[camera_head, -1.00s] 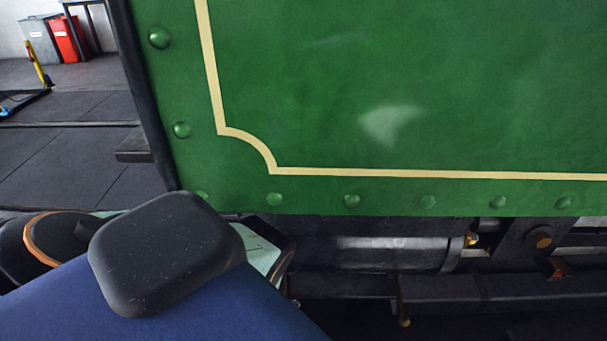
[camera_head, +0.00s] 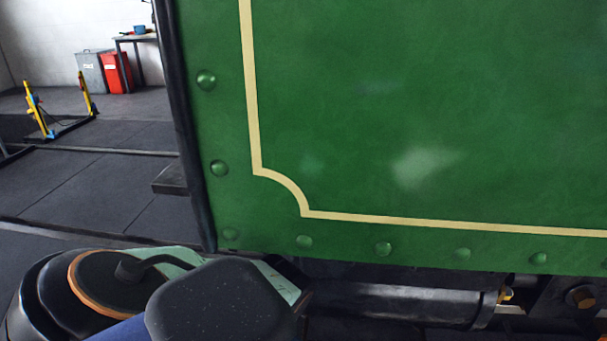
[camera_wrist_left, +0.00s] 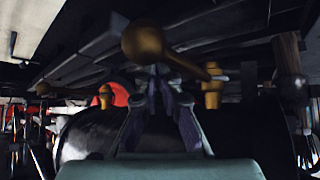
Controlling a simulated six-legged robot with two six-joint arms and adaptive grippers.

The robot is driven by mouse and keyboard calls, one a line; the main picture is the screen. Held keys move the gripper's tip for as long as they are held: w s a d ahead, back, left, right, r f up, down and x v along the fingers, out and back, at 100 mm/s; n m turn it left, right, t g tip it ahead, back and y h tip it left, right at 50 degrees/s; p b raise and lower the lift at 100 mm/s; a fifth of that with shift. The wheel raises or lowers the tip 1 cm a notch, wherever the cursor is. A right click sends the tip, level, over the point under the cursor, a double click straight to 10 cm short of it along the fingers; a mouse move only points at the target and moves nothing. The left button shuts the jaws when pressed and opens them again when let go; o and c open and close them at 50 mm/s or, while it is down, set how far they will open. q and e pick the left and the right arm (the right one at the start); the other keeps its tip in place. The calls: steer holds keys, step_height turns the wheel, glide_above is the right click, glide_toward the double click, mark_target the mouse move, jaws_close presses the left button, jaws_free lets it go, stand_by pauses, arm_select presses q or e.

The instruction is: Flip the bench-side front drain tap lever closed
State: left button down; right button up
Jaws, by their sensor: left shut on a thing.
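In the left wrist view a brass lever with a round ball knob (camera_wrist_left: 143,42) crosses in front of my left gripper (camera_wrist_left: 163,82). The lever runs right from the knob towards an upright brass tap body (camera_wrist_left: 212,90). The gripper's fingers converge at the lever, and they look shut on it, though the contact itself is dark and partly hidden. A second brass tap (camera_wrist_left: 105,95) and a smaller brass knob (camera_wrist_left: 42,88) are to the left. In the head view my left arm covers the lower left, and its gripper is hidden. My right gripper is in neither view.
Dark underframe parts hang close above the gripper. Open floor (camera_head: 85,190), a red bin (camera_head: 117,72) and a yellow stand (camera_head: 37,108) are at left.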

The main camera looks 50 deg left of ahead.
arm_select(q)
steer(key=shift+s+a+f+g, duration=0.15)
steer(key=shift+s+a+g, duration=0.25)
steer(key=shift+s, duration=0.35)
steer(key=s+d+r, duration=0.1)
steer(key=s+d, duration=0.1)
steer(key=s, duration=0.9)
steer(key=shift+s+d+t, duration=0.15)
steer(key=shift+t, duration=0.25)
